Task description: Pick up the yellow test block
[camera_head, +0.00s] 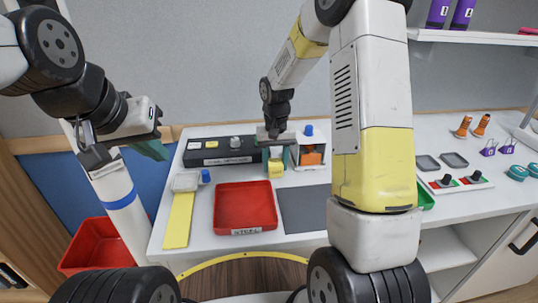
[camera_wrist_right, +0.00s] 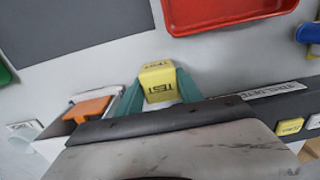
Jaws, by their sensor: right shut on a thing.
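The yellow test block (camera_head: 276,169), marked TEST, is behind the red tray in the head view. In the right wrist view the block (camera_wrist_right: 158,78) sits between the two teal fingers of my right gripper (camera_wrist_right: 160,92). My right gripper (camera_head: 276,156) is shut on it, reaching down from above. I cannot tell whether the block touches the table. My left gripper (camera_head: 150,148) is at the left, away from the block, and its finger opening is not clear.
A red tray (camera_head: 217,209) lies in front of the block, with a dark grey mat (camera_head: 306,212) beside it. A black panel (camera_head: 222,157) is behind to the left. A white box with an orange piece (camera_head: 312,156) stands close to the right. A yellow strip (camera_head: 179,220) lies at the left.

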